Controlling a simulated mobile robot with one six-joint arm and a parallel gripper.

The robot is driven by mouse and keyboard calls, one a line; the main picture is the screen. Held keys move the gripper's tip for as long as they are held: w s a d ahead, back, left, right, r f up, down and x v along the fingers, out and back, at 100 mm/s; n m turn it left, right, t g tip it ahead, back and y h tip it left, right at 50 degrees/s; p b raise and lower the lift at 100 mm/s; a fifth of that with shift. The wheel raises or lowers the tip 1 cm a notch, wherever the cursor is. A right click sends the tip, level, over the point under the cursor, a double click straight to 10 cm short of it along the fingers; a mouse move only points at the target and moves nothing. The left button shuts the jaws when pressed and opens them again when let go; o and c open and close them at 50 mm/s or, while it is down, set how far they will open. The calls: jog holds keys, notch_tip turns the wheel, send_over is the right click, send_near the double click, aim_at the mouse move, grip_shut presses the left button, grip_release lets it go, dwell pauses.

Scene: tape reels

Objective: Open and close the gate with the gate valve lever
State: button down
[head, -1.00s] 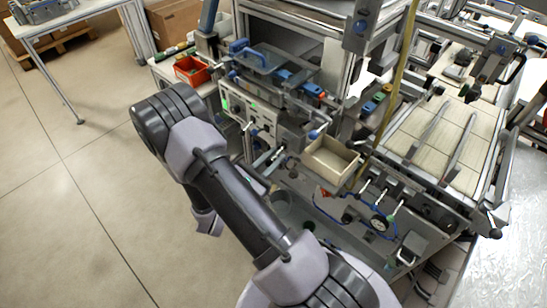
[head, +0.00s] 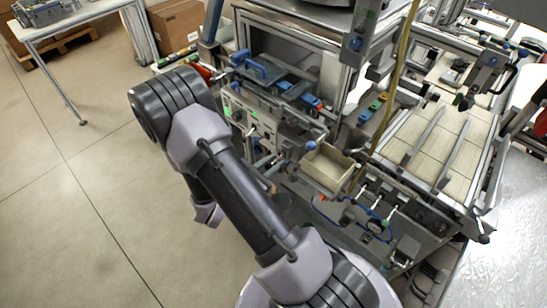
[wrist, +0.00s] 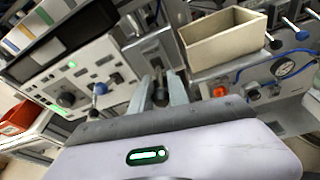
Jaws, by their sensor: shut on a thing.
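My gripper (wrist: 162,92) shows in the wrist view, its two grey fingers close together around a dark, rounded piece (wrist: 158,94). I take this piece to be the handle of the gate valve lever; most of it is hidden between the fingers. A grey metal bracket stands just beyond the fingertips.
A control panel (wrist: 72,80) with green lights and a blue-tipped lever (wrist: 98,88) is left of my gripper. A beige bin (wrist: 222,42) stands to the right, above a gauge (wrist: 282,68). In the head view, open floor (head: 85,205) lies left.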

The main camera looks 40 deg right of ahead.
notch_tip(320, 180, up, 2)
jog(key=y+p, duration=0.3)
jog(key=shift+d+r+g+y+p, duration=0.1)
jog(key=shift+r+g+y+p, duration=0.2)
jog(key=shift+y+p, duration=0.45)
jog(key=shift+f+y, duration=0.1)
jog(key=shift+y, duration=0.15)
jog(key=c, duration=1.3)
grip_release()
jog(key=p+v, duration=0.4)
jog(key=v, duration=1.3)
jog(key=shift+a, duration=0.2)
